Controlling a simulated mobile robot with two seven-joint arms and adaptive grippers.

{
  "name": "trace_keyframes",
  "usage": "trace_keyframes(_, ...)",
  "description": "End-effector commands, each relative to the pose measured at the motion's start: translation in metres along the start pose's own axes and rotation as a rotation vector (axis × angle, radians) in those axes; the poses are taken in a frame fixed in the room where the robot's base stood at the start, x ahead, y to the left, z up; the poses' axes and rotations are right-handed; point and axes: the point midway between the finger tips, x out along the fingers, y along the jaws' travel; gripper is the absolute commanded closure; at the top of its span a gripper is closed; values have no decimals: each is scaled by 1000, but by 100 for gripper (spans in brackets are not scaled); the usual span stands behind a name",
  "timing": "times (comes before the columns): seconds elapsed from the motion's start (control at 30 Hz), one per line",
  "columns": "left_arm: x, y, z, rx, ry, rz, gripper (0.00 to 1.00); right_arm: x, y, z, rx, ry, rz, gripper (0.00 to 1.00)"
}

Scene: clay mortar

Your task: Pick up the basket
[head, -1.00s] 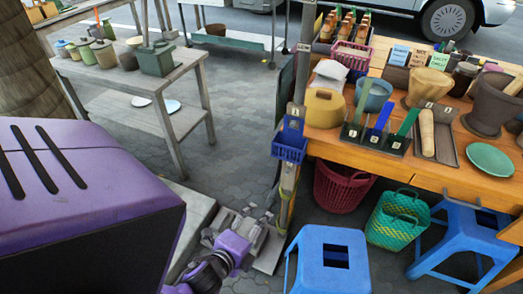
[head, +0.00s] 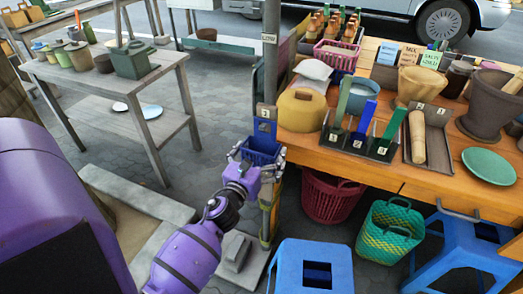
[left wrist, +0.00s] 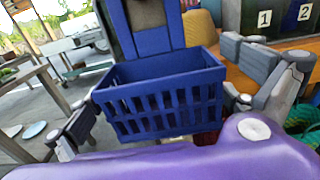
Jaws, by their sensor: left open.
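A small blue slatted basket (head: 263,147) hangs on the post at the left end of the wooden table. In the left wrist view the blue basket (left wrist: 160,100) fills the middle, its open top and front slats facing me. My left gripper (head: 256,156) is at the basket, its purple wrist below and in front. It is open, with one grey finger on each side of the basket. In the left wrist view gaps show between the fingers and the basket's sides. My right gripper is not in view.
The post (head: 269,60) stands behind the basket. The wooden table (head: 430,180) holds pots and tools. A red basket (head: 330,197), a green basket (head: 390,232) and blue stools (head: 312,268) stand below. A grey bench (head: 165,75) is at left, with open pavement between.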

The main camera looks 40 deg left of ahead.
Motion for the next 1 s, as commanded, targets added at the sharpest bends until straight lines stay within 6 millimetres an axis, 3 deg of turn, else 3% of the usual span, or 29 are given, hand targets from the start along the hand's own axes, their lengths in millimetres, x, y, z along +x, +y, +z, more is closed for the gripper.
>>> trace_keyframes(0.13, 16, 0, 0, -2, 0, 0, 0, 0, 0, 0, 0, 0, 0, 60)
trace_keyframes(0.4, 18, 0, -1, -1, 2, 0, 1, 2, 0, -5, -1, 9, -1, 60)
trace_keyframes(0.73, 18, 0, -1, -2, 1, -1, 43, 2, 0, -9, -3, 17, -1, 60)
trace_keyframes(1.0, 17, 0, 1, -2, 0, -1, 43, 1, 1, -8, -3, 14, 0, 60)
